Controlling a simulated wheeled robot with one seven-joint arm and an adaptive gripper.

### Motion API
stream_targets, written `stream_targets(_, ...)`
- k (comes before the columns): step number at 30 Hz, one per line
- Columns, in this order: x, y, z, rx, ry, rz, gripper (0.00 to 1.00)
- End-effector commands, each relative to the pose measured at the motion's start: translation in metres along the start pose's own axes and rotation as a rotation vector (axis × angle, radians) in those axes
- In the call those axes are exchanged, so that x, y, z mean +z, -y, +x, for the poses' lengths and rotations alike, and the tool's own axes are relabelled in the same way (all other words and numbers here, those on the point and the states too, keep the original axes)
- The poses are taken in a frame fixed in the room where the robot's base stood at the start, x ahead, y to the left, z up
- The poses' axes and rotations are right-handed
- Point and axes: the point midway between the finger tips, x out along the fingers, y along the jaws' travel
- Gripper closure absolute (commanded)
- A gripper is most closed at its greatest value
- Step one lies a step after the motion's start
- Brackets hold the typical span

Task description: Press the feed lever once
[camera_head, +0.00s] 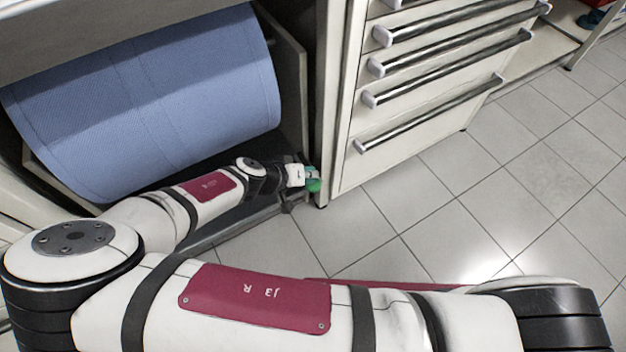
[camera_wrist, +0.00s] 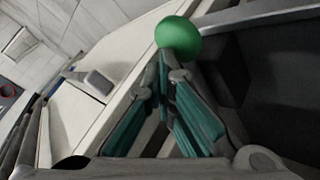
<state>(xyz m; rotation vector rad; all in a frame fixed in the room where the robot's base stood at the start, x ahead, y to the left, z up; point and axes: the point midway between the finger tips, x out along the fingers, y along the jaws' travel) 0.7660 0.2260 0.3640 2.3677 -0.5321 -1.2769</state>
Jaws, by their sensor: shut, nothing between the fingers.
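A round green knob (camera_wrist: 178,38), which I take to be the feed lever's end, sits just past my fingertips in the wrist view. My gripper (camera_wrist: 165,70) has teal finger pads that come together at the tips. It is shut and empty, with its tips at or very near the underside of the knob; I cannot tell whether they touch. In the head view the green knob (camera_head: 314,185) shows small beside my gripper (camera_head: 305,174), at the lower corner of the roll's housing. The lever's shaft is mostly hidden.
A large blue paper roll (camera_head: 150,95) lies in an open bay behind my arm. A white drawer cabinet (camera_head: 345,165) with several metal bar handles stands directly right of the gripper. Tiled floor (camera_head: 420,215) is free in front of the cabinet.

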Motion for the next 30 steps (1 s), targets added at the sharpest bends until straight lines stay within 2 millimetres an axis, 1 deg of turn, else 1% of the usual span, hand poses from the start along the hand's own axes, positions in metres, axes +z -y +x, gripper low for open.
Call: stream_targets(30,0.0066,0.0060,0.0082,0.000,0.001,-0.001,1.00)
